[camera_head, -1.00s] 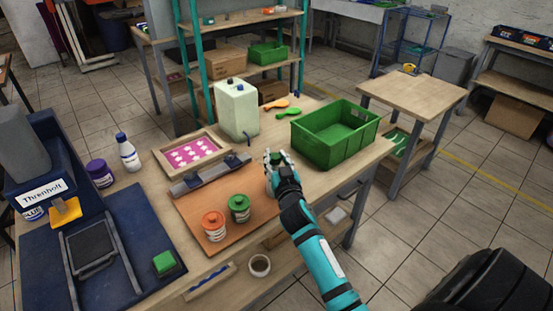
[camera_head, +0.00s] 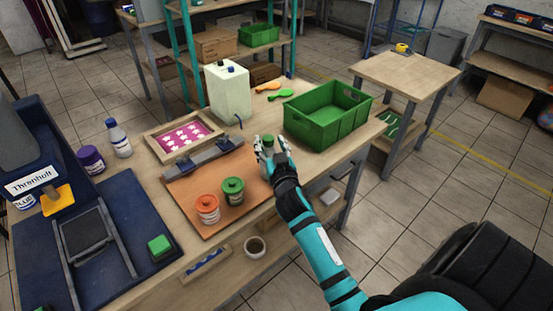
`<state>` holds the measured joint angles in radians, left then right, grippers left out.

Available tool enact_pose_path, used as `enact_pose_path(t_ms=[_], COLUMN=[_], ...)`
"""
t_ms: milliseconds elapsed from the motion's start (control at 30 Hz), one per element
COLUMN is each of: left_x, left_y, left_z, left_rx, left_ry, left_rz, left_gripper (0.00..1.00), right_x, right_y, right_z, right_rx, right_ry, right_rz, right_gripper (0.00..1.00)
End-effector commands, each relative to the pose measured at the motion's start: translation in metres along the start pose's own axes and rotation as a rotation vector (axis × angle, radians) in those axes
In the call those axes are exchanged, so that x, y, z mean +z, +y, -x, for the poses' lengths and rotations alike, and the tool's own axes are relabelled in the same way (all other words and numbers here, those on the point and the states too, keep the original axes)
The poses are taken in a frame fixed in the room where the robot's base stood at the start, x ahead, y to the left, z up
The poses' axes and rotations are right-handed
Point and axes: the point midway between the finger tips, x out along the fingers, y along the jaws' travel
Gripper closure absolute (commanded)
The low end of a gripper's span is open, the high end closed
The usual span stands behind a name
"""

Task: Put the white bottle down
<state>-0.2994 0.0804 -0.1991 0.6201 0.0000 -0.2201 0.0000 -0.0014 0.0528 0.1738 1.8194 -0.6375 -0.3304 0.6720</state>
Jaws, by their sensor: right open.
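My right gripper (camera_head: 268,153) is open at the right end of the orange-brown board. A small pale bottle with a green cap (camera_head: 268,141) stands upright between its fingers. The fingers hide most of its body, so I cannot tell whether they touch it. A white bottle with a dark blue cap (camera_head: 119,142) stands upright at the left of the table (camera_head: 130,195), away from the gripper. My left gripper is not in view.
On the board (camera_head: 188,187) stand an orange jar (camera_head: 208,211) and a green-lidded jar (camera_head: 232,193). A green crate (camera_head: 328,120) is right of my gripper, a white canister (camera_head: 231,97) behind. A pink star-print frame (camera_head: 186,137) and a purple jar (camera_head: 91,160) are to the left.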

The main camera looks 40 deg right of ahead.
Motion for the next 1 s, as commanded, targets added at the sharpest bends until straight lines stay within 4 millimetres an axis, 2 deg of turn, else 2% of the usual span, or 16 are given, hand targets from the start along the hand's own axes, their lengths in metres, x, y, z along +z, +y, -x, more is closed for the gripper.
enact_pose_path(t_ms=[200, 433, 600, 1000], left_x=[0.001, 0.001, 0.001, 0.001], left_y=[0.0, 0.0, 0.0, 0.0], left_z=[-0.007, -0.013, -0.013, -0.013], left_rx=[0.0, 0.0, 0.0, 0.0], left_ry=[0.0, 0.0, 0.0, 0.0], left_rz=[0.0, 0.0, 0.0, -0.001], left_gripper=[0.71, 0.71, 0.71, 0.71], right_x=[0.003, 0.002, 0.0, 0.0], right_y=[0.0, 0.0, 0.0, 0.0], right_z=[0.05, 0.088, 0.099, 0.1], right_rx=[0.001, 0.0, 0.001, 0.001], right_ry=[-0.002, -0.002, 0.0, 0.0], right_rz=[-0.003, -0.002, -0.002, -0.001], right_gripper=[0.51, 0.51, 0.51, 0.51])
